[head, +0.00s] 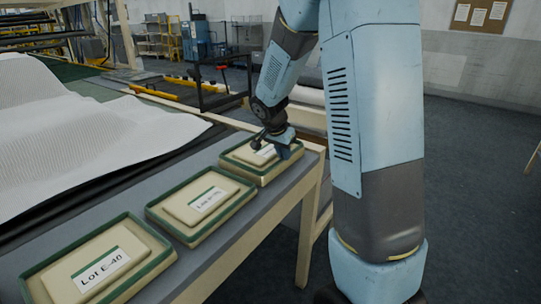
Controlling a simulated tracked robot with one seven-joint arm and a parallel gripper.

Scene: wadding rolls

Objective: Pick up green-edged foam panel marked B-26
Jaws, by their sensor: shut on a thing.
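Three cream foam panels with green edges lie in a row along the grey bench. The nearest panel (97,262) has a label reading "Lot E-40". The label on the middle panel (201,204) is too small to read surely. My gripper (272,150) is down at the far panel (262,172), shut on its raised middle part. The gripper partly covers that panel's label, so I cannot read its marking. The far panel appears to rest level on the bench, and I cannot tell whether it is lifted.
The bench (235,236) has a pale wooden edge and legs. White wadding (85,125) spreads over the machine at the left. A dark cart (222,80) stands behind. The grey floor (470,200) at the right is mostly clear.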

